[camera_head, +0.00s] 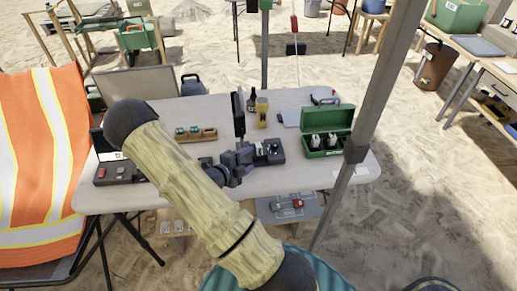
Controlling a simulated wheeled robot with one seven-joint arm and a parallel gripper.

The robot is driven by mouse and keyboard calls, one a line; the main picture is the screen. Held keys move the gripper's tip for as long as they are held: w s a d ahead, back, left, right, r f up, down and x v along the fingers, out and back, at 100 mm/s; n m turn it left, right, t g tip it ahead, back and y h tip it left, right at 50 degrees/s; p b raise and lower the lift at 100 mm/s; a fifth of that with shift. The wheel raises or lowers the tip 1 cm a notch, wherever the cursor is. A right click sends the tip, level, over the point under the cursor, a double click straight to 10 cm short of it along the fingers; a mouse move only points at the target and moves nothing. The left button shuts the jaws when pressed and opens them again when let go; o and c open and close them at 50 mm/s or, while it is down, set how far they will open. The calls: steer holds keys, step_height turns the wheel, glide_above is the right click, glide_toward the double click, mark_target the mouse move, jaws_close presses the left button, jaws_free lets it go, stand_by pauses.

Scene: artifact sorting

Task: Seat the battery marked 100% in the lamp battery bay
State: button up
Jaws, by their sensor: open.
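My gripper (247,156) is dark and small in this view, low over the middle of the table, and open. It is beside or over the left end of a flat black unit (269,152); I cannot tell whether they touch. An open green case (325,153) to the right holds light-topped blocks (315,141) that may be batteries. A wooden rack (204,137) to the left holds small green-topped pieces (194,130). No 100% marking is readable, and I cannot tell which object is the lamp battery bay. My arm hides part of the table's left front.
The pale table (350,175) also bears a tall black upright (238,115), a yellow cylinder (262,112), a dark bottle (251,100) and a black box with a red button (118,172). A grey post (372,105) stands at the right. A chair with an orange vest (40,150) is left.

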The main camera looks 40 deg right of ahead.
mark_target(260, 152)
steer(key=x, duration=0.5)
steer(key=shift+r+p, duration=0.3)
steer(key=shift+p, duration=0.1)
steer(key=shift+c, duration=0.4)
steer(key=c, duration=1.1)
steer(key=shift+s+a+r, duration=0.25)
steer(key=shift+r, duration=0.1)
steer(key=s+a+r+p, duration=0.2)
steer(key=s, duration=0.1)
steer(key=s+a+r+p, duration=0.2)
steer(key=s+r+p, duration=0.1)
steer(key=s, duration=0.1)
steer(key=s+a+r+p, duration=0.2)
steer(key=s+a, duration=0.1)
steer(key=s, duration=0.1)
steer(key=shift+s+r, duration=0.15)
steer(key=shift+r, duration=0.1)
